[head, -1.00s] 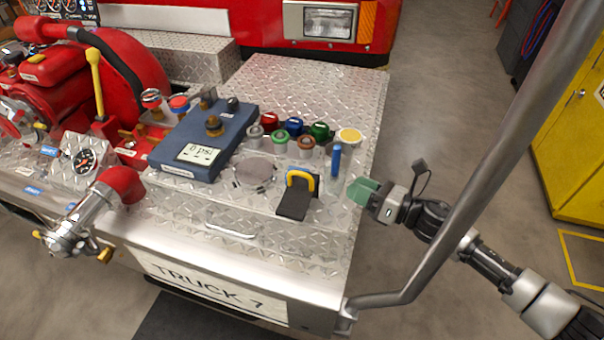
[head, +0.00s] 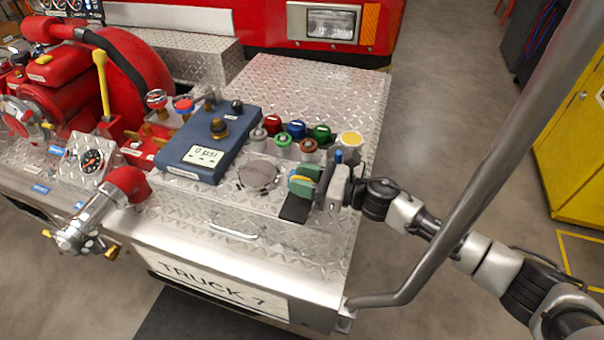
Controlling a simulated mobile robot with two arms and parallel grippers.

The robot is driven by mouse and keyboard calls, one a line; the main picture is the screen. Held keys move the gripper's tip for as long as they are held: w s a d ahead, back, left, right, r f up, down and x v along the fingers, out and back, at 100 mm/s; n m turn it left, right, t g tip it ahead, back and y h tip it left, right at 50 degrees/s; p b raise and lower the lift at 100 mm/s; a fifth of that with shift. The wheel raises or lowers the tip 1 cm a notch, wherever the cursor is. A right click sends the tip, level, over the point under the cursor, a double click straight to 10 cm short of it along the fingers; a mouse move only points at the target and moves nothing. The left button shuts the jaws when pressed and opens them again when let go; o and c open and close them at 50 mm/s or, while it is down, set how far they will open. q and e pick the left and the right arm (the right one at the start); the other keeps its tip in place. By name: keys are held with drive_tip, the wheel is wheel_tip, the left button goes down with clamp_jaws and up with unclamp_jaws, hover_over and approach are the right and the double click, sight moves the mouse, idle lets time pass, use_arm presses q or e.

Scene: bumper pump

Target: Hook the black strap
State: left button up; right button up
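The black strap (head: 296,208) lies on the diamond-plate bumper top near its front right, its lower end hanging toward the front edge. A yellow loop (head: 299,180) sits at its upper end, now mostly hidden by my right gripper. My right gripper (head: 303,179) has green fingertips and reaches in from the right, with the fingertips at the yellow loop and the top of the strap. I cannot tell whether the fingers are closed on it. My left gripper is out of view.
A blue gauge box (head: 206,145) reading 0 psi stands left of the strap. Several coloured caps (head: 296,128) sit behind it, and a round plate (head: 258,175) lies between. A grey rail (head: 470,190) rises at the right, across my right arm. A drawer handle (head: 234,232) is in front.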

drive_tip(key=shift+a, duration=0.15)
clamp_jaws()
drive_tip(key=shift+f, duration=0.15)
